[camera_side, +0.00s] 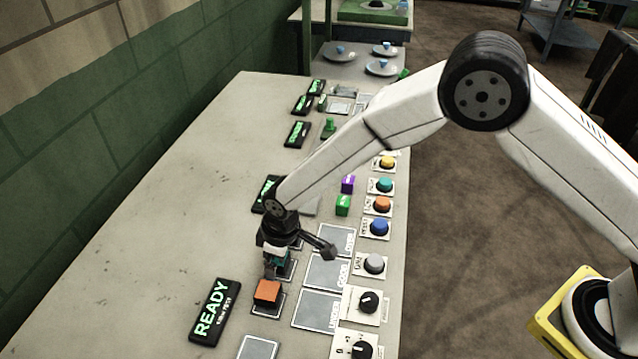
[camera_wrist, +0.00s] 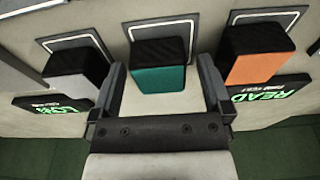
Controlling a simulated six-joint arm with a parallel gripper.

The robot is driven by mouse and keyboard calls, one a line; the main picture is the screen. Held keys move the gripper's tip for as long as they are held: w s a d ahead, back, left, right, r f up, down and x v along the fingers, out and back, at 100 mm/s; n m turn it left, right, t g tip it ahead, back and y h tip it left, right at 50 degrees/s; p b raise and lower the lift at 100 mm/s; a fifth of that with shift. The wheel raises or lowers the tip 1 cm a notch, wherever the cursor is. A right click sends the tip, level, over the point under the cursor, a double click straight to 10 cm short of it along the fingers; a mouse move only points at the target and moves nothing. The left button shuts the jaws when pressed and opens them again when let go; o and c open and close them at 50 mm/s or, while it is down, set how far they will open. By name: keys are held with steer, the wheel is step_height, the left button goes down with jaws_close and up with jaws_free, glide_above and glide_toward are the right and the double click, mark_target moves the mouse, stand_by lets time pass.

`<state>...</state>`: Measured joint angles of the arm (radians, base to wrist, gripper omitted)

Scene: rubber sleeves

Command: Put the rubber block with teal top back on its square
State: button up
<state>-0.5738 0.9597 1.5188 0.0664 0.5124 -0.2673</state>
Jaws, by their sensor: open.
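The rubber block with teal top (camera_wrist: 159,78) has black sides and stands between my gripper's open fingers in the wrist view. Its outlined grey square (camera_wrist: 160,25) shows right behind it, and the block covers part of it. I cannot tell whether the block sits fully inside the outline. My gripper (camera_wrist: 162,92) is open, with one finger on each side of the block and small gaps visible. In the side view my gripper (camera_side: 276,268) points down over a square (camera_side: 287,270), and only a bit of teal shows there.
An orange-topped block (camera_wrist: 258,68) stands on the right and a grey-topped block (camera_wrist: 72,85) on the left, each at its own square. A READY sign (camera_side: 215,311) lies near the orange block. Knobs and buttons (camera_side: 375,264) line the table's right edge. The table's left side is clear.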

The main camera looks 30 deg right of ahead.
mark_target(286, 259)
step_height(286, 259, up, 12)
steer(key=s+d, duration=0.1)
steer(key=shift+s+d, duration=0.15)
stand_by(0.7)
steer(key=shift+r, duration=0.1)
stand_by(0.4)
steer(key=s+d+r+m, duration=0.1)
steer(key=s+d+m, duration=0.1)
steer(key=d, duration=0.7)
steer(key=s+d+r+m, duration=0.2)
steer(key=s+d+m, duration=0.1)
steer(key=d, duration=0.5)
steer(key=s+d+f+m+t+h, duration=0.1)
steer(key=s+d+m, duration=0.3)
steer(key=s+d, duration=0.6)
steer(key=shift+s+d, duration=0.15)
steer(key=shift+d, duration=0.55)
